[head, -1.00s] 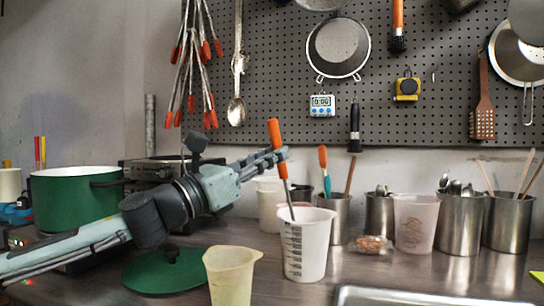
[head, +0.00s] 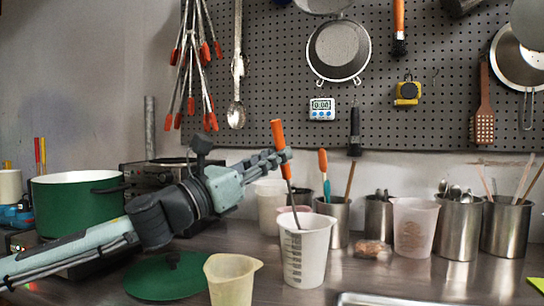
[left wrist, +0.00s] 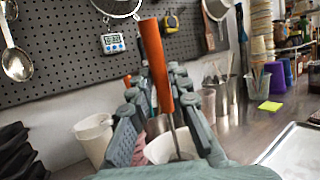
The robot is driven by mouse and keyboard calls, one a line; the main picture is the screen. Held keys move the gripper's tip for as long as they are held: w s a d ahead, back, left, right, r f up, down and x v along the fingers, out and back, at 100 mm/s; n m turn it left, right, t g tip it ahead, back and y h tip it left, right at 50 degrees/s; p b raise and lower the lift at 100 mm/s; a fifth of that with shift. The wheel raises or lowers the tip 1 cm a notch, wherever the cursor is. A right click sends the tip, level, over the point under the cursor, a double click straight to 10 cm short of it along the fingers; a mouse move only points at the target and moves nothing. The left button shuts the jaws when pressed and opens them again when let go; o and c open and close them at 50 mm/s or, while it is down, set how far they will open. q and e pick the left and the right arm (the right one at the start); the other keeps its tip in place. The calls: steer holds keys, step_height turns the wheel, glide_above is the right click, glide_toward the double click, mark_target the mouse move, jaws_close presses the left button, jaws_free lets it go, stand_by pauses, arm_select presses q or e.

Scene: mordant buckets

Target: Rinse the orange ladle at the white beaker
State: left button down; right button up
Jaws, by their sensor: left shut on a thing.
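The orange ladle (head: 279,136) is upright with a slight tilt, its thin shaft running down into the mouth of the white beaker (head: 308,258). The ladle's lower end is hidden inside the beaker. My left gripper (head: 283,157) comes in from the left, above the beaker's rim, and is shut on the orange handle. In the left wrist view, the orange handle (left wrist: 156,68) stands between the fingers, and the beaker (left wrist: 170,148) shows partly below them. The beaker stands upright on the counter and has dark graduation marks. My right gripper is not in view.
A cream beaker (head: 230,282) stands in front, left of the white beaker. A green lid (head: 165,278) lies near a green pot (head: 75,208). Steel utensil cups (head: 458,230) line the wall. A metal tray edge (head: 420,300) is at front right.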

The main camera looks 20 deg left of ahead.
arm_select(q)
step_height(320, 180, up, 2)
steer(key=shift+r+p, duration=0.1)
steer(key=shift+p, duration=0.45)
steer(key=shift+r, duration=3.95)
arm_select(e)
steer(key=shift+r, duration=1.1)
arm_select(q)
steer(key=shift+f, duration=0.15)
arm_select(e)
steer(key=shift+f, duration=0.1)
arm_select(q)
step_height(320, 180, down, 11)
steer(key=b, duration=0.8)
steer(key=shift+s+a, duration=0.25)
steer(key=shift+s, duration=0.05)
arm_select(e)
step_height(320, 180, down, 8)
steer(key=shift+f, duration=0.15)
arm_select(q)
steer(key=shift+f, duration=0.1)
steer(key=shift+s+a+p, duration=0.3)
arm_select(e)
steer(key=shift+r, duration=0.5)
arm_select(q)
steer(key=shift+w+d, duration=0.1)
